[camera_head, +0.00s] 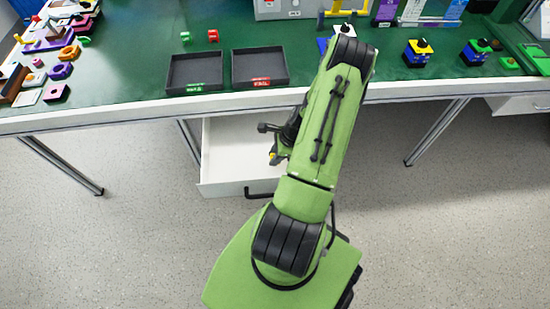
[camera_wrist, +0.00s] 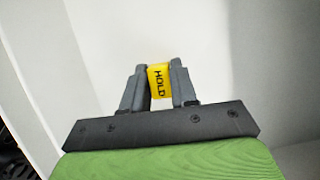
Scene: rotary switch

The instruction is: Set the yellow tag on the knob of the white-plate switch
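The yellow tag (camera_wrist: 158,80), printed HOLD, sits between the two fingers of my gripper (camera_wrist: 160,85) in the wrist view. Both fingers appear to touch its sides. In the head view a small yellow bit of the tag (camera_head: 272,156) shows at the gripper's end, over the open white drawer below the table front. A switch with a white plate (camera_head: 336,31) and a dark knob stands at the back of the table, mostly hidden behind my arm. My gripper is well below and in front of it.
The white drawer (camera_head: 225,160) stands open under the green table (camera_head: 130,65). Two black trays (camera_head: 195,72) lie near the table edge. A yellow-and-blue switch (camera_head: 417,52) and a darker one (camera_head: 476,52) stand right. Several coloured parts lie at left.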

